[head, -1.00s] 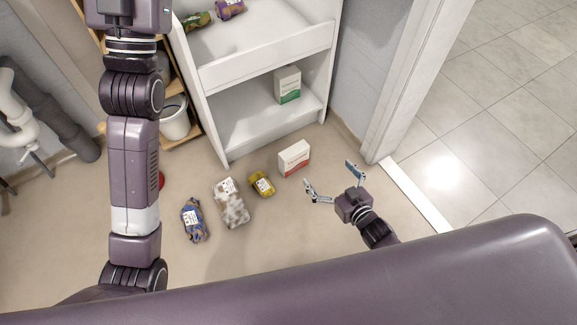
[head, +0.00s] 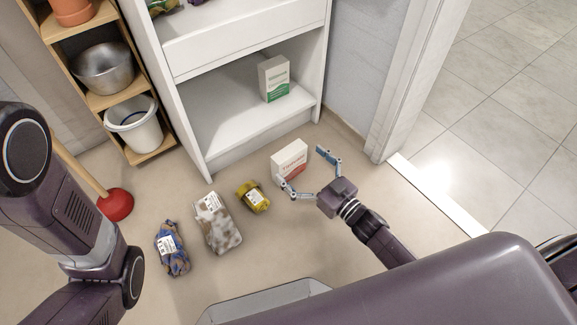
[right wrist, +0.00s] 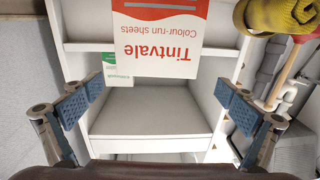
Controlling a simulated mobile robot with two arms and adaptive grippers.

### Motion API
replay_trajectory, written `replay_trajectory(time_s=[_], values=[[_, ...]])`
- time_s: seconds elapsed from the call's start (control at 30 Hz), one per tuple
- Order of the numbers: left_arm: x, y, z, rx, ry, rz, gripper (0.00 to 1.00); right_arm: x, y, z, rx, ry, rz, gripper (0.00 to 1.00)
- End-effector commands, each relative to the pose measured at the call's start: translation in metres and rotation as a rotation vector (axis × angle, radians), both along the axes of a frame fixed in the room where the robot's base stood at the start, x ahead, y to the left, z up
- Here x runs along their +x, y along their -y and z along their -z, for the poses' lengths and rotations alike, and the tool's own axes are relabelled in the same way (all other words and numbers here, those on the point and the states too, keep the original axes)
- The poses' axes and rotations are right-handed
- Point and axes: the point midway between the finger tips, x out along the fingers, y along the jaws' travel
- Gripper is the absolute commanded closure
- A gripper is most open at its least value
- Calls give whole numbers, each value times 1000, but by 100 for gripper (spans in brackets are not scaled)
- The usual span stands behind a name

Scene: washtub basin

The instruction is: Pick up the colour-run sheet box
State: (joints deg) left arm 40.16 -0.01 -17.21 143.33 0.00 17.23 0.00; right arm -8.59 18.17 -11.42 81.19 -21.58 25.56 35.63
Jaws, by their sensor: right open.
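The colour-run sheet box (head: 289,157), white with a red lower part, stands on the floor in front of the white shelf unit. In the right wrist view the box (right wrist: 158,38) shows upside down at the top, with "Tintvale Colour-run sheets" on its face. My right gripper (head: 302,167) is open beside the box on its near side, its fingertips spread toward the box's two sides. Its open fingers (right wrist: 160,105) have no object between them in the wrist view. I cannot tell if a finger touches the box. My left gripper is out of the picture.
A yellow packet (head: 253,196), a brown-and-white packet (head: 219,226) and a blue packet (head: 172,250) lie on the floor left of the box. A green-and-white box (head: 274,78) stands on the lower shelf (head: 225,125). A red plunger (head: 117,205) stands farther left.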

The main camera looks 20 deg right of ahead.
Motion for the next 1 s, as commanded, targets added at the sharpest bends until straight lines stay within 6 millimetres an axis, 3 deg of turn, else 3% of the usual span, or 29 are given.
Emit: replay_trajectory(time_s=[0.33,0.73,1.0], values=[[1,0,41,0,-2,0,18,37,-12,5,0,2,-1,0],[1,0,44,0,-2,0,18,47,-16,1,0,-1,1,0],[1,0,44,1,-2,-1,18,47,-16,1,1,-1,1,30]])
